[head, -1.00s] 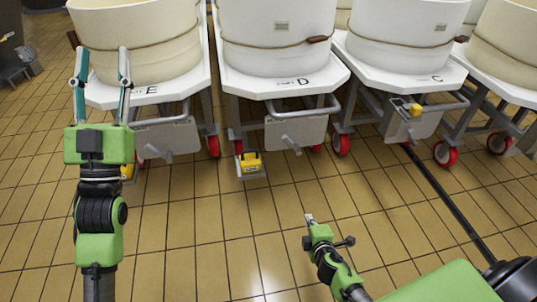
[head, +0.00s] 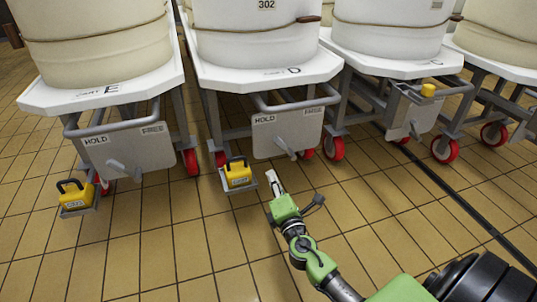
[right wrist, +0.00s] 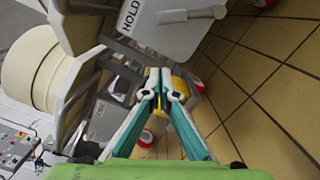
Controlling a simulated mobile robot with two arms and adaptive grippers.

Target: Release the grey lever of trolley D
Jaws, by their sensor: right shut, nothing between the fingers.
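Trolley D (head: 240,82) stands in the middle of the head view, with a white top marked D. Under it hangs a grey panel (head: 268,146) with HOLD at its left and FREE at its right. The grey lever (head: 286,147) on it slants down and to the right. The lever also shows at the top of the right wrist view (right wrist: 192,15), beside the HOLD label. My right gripper (head: 272,175) is shut and empty, below and in front of the panel, apart from the lever. Its closed fingers show in the right wrist view (right wrist: 160,82). My left gripper is out of view.
A yellow block with a black handle (head: 238,174) sits on a small plate just left of my right gripper. Trolley E (head: 50,98) stands left with another yellow block (head: 75,197); trolley C (head: 385,68) stands right. The tiled floor in front is free.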

